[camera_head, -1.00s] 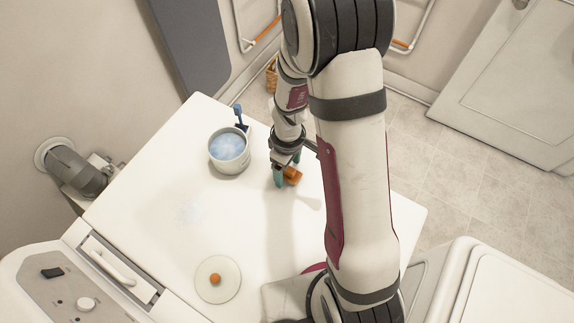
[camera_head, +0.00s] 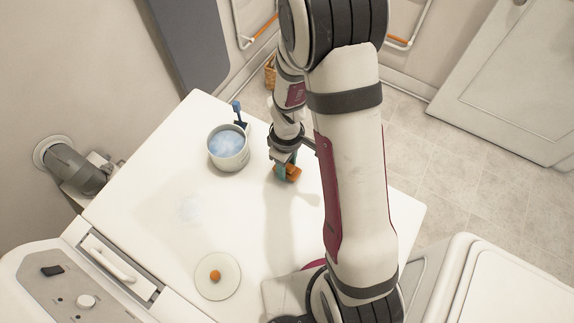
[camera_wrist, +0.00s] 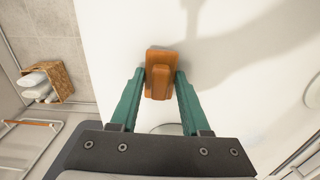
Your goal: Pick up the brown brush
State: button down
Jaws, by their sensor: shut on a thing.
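The brown brush (camera_wrist: 161,57) is between the green fingertips of my gripper (camera_wrist: 160,84) in the wrist view, and both fingers touch its sides. In the head view the brush (camera_head: 293,173) shows as a small orange-brown piece beside my gripper (camera_head: 284,171), over the white top. My gripper is shut on the brush. Whether the brush is lifted clear of the surface is hard to tell; a shadow lies near it in the wrist view.
A white pot (camera_head: 228,160) of bluish powder stands left of my gripper, with a blue brush (camera_head: 238,113) behind it. A round white lid (camera_head: 218,277) with an orange knob lies at the front.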

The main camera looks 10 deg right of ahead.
aim_at(290, 165)
jog(key=r, duration=0.4)
jog(key=shift+s+d+r, duration=0.15)
jog(key=shift+d+r, duration=0.15)
jog(key=shift+d, duration=0.05)
jog(key=s+d+r, duration=0.5)
jog(key=d+r, duration=0.1)
jog(key=d, duration=0.3)
jog(key=shift+s+d+r, duration=0.2)
jog(key=shift+d, duration=0.05)
